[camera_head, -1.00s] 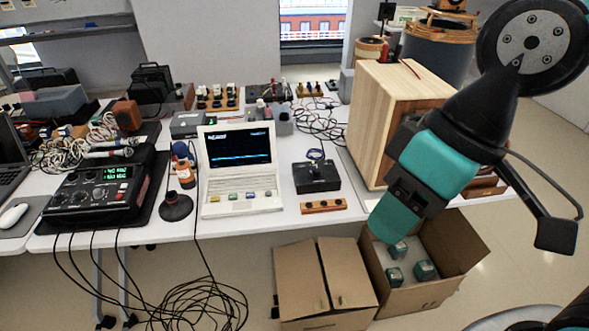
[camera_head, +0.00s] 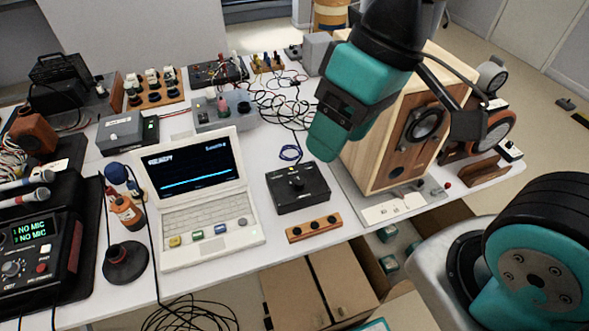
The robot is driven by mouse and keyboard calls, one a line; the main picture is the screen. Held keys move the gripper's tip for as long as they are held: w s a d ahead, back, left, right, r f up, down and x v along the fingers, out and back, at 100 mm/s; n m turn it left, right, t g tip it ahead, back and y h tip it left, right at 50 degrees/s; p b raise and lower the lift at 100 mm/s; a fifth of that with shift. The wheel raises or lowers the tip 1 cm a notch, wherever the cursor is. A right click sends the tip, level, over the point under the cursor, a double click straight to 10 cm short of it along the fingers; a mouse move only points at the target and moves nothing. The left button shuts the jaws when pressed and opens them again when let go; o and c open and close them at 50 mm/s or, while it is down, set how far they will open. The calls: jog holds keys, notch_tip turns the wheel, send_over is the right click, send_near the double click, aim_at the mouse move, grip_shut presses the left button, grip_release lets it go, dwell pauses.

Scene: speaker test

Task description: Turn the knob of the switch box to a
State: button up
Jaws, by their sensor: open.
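The switch box (camera_head: 305,194) is a flat black box on the white table, right of the white laptop-like analyser. Its dark knob (camera_head: 295,183) stands up from the top face; which letter it points to is too small to read. My gripper (camera_head: 324,146) is teal and black, above the table and in front of the wooden speaker cabinet. In the picture it hangs just above and right of the switch box, apart from it. It is open and holds nothing that I can see; the gap between its fingers is hard to make out.
The analyser (camera_head: 212,212) stands left of the box. A wooden strip with dark knobs (camera_head: 314,228) lies in front. The wooden speaker cabinet (camera_head: 394,150) stands close to the right. Black cables (camera_head: 283,105) lie behind. Cardboard boxes (camera_head: 343,281) stand below the table's front edge.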

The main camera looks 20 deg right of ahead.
jog(key=w+d+f+m+h+b, duration=0.2)
jog(key=w+f+m+b, duration=0.4)
jog(key=w+f+b, duration=0.5)
jog(key=m+h+b, duration=0.2)
jog(key=m+b, duration=0.2)
jog(key=m, duration=0.2)
send_over(300, 181)
notch_tip(300, 181, down, 10)
jog(key=f, duration=0.1)
notch_tip(300, 181, down, 17)
jog(key=shift+w+r, duration=0.1)
jog(key=shift+r, duration=0.1)
jog(key=c, duration=0.9)
